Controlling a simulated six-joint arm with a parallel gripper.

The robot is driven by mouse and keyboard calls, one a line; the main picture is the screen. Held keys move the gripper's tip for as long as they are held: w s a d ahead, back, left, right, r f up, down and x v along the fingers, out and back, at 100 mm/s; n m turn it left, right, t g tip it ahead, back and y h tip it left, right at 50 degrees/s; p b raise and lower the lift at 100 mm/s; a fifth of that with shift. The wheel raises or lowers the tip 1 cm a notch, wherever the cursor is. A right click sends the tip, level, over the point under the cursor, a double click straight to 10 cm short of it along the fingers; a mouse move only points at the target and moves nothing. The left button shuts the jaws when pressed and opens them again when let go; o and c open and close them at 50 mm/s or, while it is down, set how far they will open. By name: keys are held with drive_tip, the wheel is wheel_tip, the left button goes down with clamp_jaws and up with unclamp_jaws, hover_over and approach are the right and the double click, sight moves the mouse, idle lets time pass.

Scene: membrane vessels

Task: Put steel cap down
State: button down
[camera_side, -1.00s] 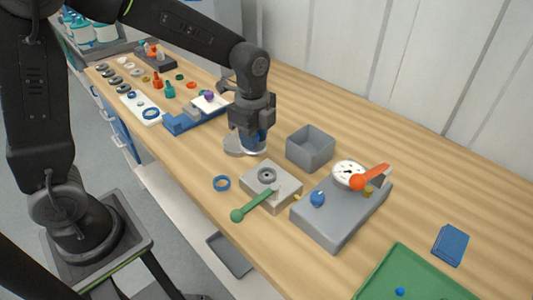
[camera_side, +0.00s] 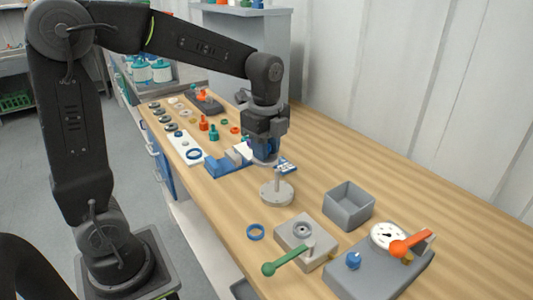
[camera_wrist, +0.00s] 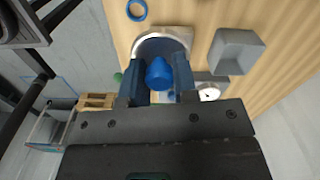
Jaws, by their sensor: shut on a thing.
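The steel cap (camera_side: 262,161) shows as a grey disc under my gripper (camera_side: 266,150) in the side view. In the wrist view the cap (camera_wrist: 160,37) is a pale round rim beyond the blue fingers of my gripper (camera_wrist: 159,84). A blue knob (camera_wrist: 159,72) sits between the fingers, which are shut on it. The cap is beside and behind a round grey base (camera_side: 277,194) with an upright post, clear of that post. The fingers hide part of the cap, and I cannot tell whether its underside touches anything.
A blue fixture (camera_side: 226,167) stands close on the left. Bare wood lies to the right.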

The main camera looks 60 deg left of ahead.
drive_tip(key=shift+a+r, duration=0.1)
drive_tip(key=shift+r, duration=0.05)
drive_tip(key=s+a+f, duration=0.4)
drive_tip(key=s+a, duration=0.2)
drive_tip(key=a, duration=0.2)
drive_tip(key=s+a+f, duration=0.4)
drive_tip(key=s+a, duration=0.1)
drive_tip(key=a, duration=0.2)
drive_tip(key=w+d+f, duration=0.4)
drive_tip(key=d, duration=0.1)
drive_tip(key=w+d+f, duration=0.2)
drive_tip(key=w+d, duration=0.1)
drive_tip(key=shift+w+f, duration=0.1)
drive_tip(key=shift+f, duration=2.25)
drive_tip(key=shift+f, duration=0.15)
drive_tip(key=c, duration=0.9)
unclamp_jaws()
